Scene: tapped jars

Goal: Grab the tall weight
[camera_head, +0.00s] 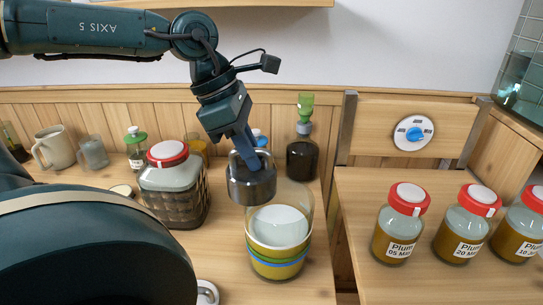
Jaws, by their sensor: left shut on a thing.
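A dark grey metal weight (252,187) with a handle loop on top hangs from my left gripper (247,158). The left gripper comes down from above and is shut on the handle; its fingertips are partly hidden by the loop. The weight is upright and above the bench, just over the back left rim of a clear glass jar (306,213). I cannot tell whether it touches the rim. Inside that jar is a white round piece (279,227). My right gripper is not in view.
A lidded jar (171,170) in a dark basket stands left of the weight. A dark bottle with a green top (302,158) stands behind. Red-lidded plum jars (401,222) line the right bench, below a blue dial (414,134). A mug (55,147) stands far left.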

